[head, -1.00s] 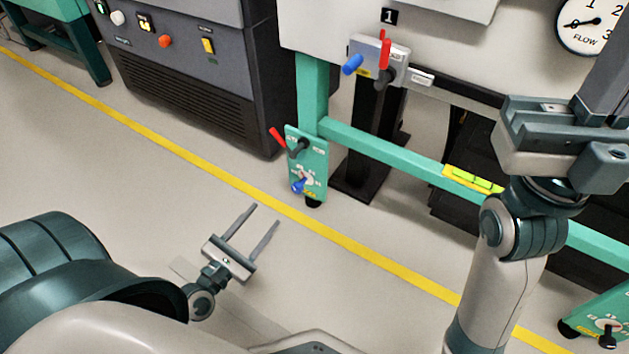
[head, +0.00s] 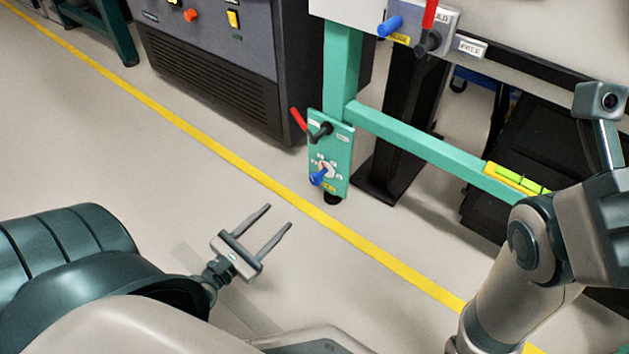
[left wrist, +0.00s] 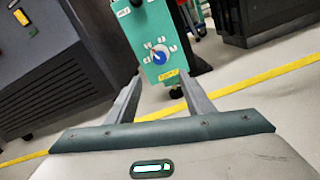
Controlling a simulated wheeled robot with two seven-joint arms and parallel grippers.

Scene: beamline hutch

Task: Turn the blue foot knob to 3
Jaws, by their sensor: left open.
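The blue foot knob (head: 318,178) is on the lower part of a green plate (head: 343,150) at the foot of the table leg. A pale dial with small marks surrounds it; the marks are too small to read. In the left wrist view the blue knob (left wrist: 159,57) shows ahead, between the finger lines. My left gripper (head: 279,217) is open and empty, below and left of the knob, apart from it. My right arm stands at the right of the head view; its fingers are not visible.
A red-handled lever (head: 300,119) sits on the same plate above the knob. A green beam (head: 430,148) with a yellow-green level (head: 515,178) runs right. A dark cabinet (head: 220,70) stands behind left. Floor with a yellow line (head: 240,165) is clear before the plate.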

